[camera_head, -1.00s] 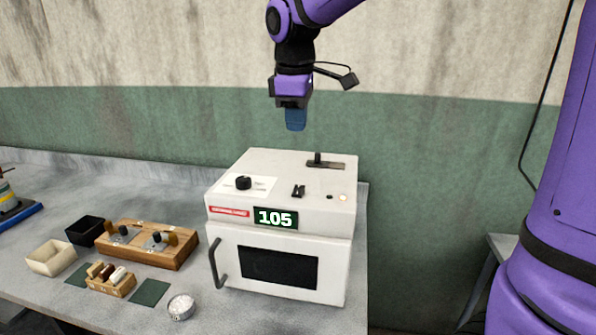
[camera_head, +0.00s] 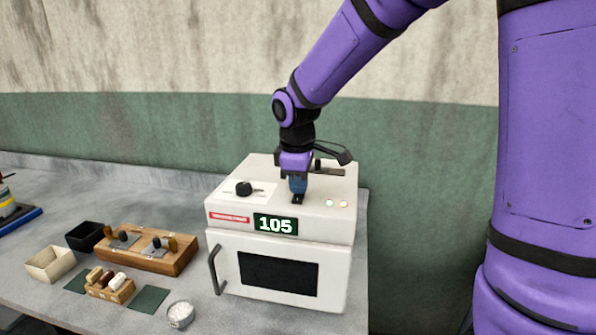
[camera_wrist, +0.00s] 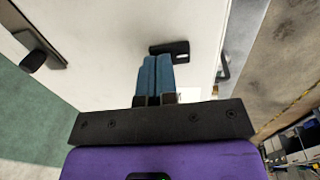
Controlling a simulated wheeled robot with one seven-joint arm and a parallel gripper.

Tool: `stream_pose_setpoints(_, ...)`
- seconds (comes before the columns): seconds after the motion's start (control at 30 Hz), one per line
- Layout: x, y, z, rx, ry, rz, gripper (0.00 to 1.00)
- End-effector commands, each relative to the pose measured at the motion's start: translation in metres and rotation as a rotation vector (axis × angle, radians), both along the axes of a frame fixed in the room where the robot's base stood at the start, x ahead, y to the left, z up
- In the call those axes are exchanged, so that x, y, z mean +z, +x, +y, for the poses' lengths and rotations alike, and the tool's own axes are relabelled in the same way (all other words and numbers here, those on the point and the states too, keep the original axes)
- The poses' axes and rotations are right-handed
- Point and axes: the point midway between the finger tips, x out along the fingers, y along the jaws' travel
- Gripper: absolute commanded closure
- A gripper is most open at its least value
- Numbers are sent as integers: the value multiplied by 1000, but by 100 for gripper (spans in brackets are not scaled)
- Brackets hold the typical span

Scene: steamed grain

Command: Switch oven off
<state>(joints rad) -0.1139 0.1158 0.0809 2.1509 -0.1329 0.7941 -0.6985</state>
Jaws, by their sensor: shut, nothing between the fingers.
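The oven (camera_head: 225,215) is a white box on the counter with its door shut. Its green display (camera_head: 275,224) reads 105. A small black switch (camera_head: 297,199) sits on the middle of its top, and it also shows in the wrist view (camera_wrist: 178,50). My gripper (camera_head: 298,192) points down with its blue fingers closed and empty, right at the switch. In the wrist view the fingertips (camera_wrist: 158,60) are beside the switch; I cannot tell whether they touch it.
A black round knob (camera_head: 244,188) is on the oven's top left, and a black lever (camera_head: 328,170) is at its back right. A wooden block (camera_head: 150,253), trays, and a bowl of white grains (camera_head: 180,315) stand left on the counter.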

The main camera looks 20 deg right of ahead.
Motion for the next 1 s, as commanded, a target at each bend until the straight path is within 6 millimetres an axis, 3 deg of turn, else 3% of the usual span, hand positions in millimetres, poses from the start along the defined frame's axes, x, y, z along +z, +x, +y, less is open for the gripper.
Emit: stream_pose_setpoints(1.0, -8, -6, 4, 1, 0, 6, 100)
